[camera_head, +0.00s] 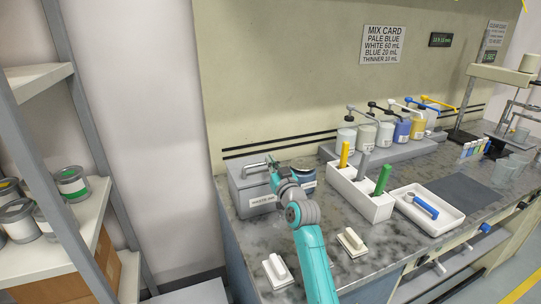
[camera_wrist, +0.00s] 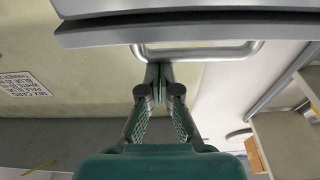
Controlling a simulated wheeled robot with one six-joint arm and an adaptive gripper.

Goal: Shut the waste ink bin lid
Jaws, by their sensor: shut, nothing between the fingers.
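The grey waste ink bin (camera_head: 262,203), with a white label on its front, stands at the left end of the counter. A bar handle (camera_head: 256,164) shows at its top left. In the wrist view the grey lid edge (camera_wrist: 200,32) crosses the top of the picture, with its pale handle (camera_wrist: 205,50) below. My gripper (camera_head: 273,162) is over the bin; its fingers (camera_wrist: 160,72) are together and empty, with tips at the handle. I cannot tell whether they touch it. My arm hides part of the bin, and the lid's exact angle is unclear.
A white holder (camera_head: 370,206) with yellow and green tools stands right of my arm, and a white tray (camera_head: 447,221) lies beyond it. Two white-handled blocks (camera_head: 352,242) lie near the front edge. Shelves with paint cans (camera_head: 71,183) stand at left.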

